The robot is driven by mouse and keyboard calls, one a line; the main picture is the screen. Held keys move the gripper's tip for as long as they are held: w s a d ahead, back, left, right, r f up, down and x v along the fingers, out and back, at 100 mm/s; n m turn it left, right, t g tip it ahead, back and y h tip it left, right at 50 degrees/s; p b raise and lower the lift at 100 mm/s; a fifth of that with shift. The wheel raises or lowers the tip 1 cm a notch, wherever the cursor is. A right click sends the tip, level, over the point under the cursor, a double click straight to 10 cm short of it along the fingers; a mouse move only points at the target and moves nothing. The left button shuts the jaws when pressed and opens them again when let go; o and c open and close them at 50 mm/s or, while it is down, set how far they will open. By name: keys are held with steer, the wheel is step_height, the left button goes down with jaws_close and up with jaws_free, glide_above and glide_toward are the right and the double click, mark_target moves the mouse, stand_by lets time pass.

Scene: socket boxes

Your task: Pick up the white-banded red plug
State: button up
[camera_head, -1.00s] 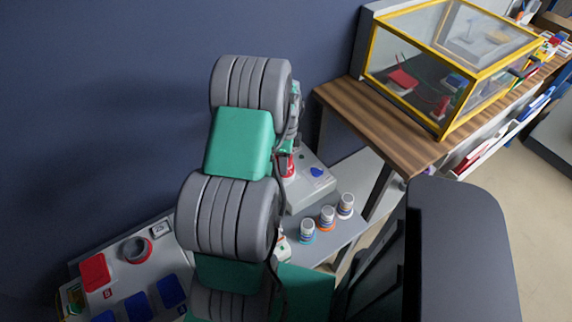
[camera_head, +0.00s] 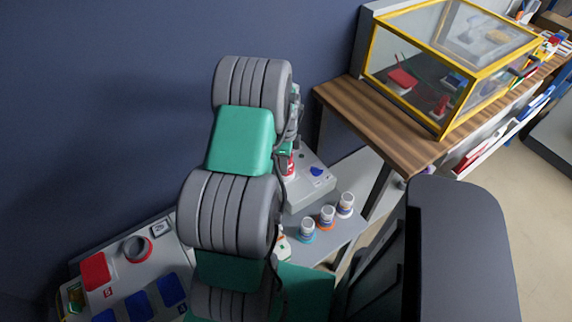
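A red piece with white on it (camera_head: 290,166) shows in the head view, just right of my arm, at the left end of a grey socket box (camera_head: 312,188). It may be the white-banded red plug, but my arm covers part of it and I cannot tell whether it is seated. My arm's grey and green links fill the middle of the view. Parts of my wrist show along the arm's right edge, just above the red piece. My gripper's fingertips are hidden or too small to make out, so I cannot see whether they touch it.
Several small white pots with coloured bands, one of them orange (camera_head: 327,217), stand on the grey shelf right of my arm. A panel (camera_head: 203,258) with red and blue blocks lies lower left. A wooden table (camera_head: 392,135) with a yellow-framed glass case stands upper right.

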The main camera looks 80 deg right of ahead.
jaws_close()
steer(key=shift+r, duration=0.1)
steer(key=shift+d+r, duration=0.1)
steer(key=shift+r, duration=0.15)
steer(key=r, duration=0.3)
steer(key=shift+s+a+b, duration=0.2)
steer(key=shift+b, duration=0.15)
steer(key=s+a+r, duration=0.7)
steer(key=a+r, duration=0.2)
steer(key=a, duration=0.2)
steer(key=shift+s+a+r, duration=0.15)
steer(key=shift+s+a, duration=0.05)
